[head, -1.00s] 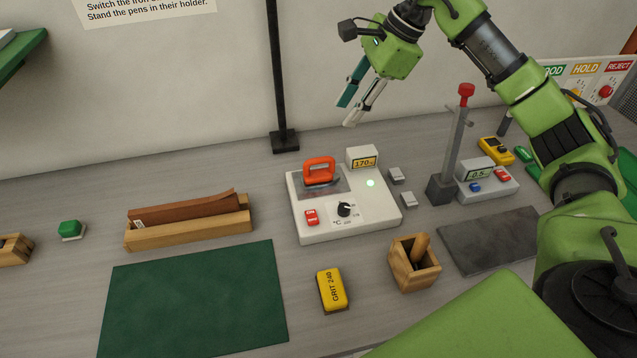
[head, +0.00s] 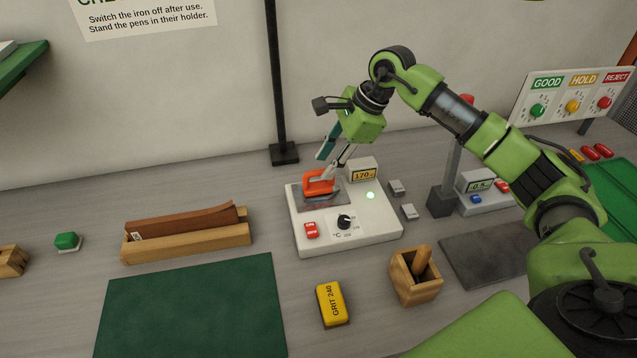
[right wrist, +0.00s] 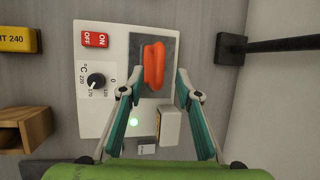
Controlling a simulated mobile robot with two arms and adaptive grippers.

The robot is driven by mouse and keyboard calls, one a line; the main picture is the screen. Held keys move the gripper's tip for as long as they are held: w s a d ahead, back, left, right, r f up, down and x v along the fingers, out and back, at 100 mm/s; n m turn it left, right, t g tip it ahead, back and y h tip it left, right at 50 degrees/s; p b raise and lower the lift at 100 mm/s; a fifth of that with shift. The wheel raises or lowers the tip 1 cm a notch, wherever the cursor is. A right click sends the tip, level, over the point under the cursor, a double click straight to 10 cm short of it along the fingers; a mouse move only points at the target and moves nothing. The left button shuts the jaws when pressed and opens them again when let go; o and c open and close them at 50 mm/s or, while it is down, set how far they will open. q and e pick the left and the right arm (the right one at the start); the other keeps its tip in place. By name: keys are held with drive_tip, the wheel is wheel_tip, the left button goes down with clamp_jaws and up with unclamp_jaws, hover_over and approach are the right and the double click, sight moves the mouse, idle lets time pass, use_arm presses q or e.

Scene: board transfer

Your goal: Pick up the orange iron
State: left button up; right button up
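The orange iron (head: 319,184) stands on the dark plate of the white heating station (head: 362,240), with its handle up. My right gripper (head: 328,164) is just above and behind the iron's handle, with its fingers pointing down. In the right wrist view the gripper (right wrist: 154,84) is open, its two teal-padded fingers spread apart. My left gripper is in neither view.
The station has a red switch (head: 311,230), a black dial (head: 344,222), a lit green lamp and a display (head: 364,174) reading 170, close beside the gripper. A black post (head: 279,100) stands behind. A wooden holder (head: 415,283) and a yellow grit block (head: 332,304) lie in front.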

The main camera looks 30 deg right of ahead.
sight(320, 170)
drive_tip(key=p+x, duration=0.1)
drive_tip(key=x, duration=0.2)
drive_tip(key=shift+a+f+p, duration=0.2)
drive_tip(key=shift+a+p, duration=0.15)
drive_tip(key=shift+w+a+f, duration=0.1)
drive_tip(key=shift+w+f, duration=0.05)
drive_tip(key=shift+f, duration=0.25)
clamp_jaws()
drive_tip(key=shift+r, duration=0.1)
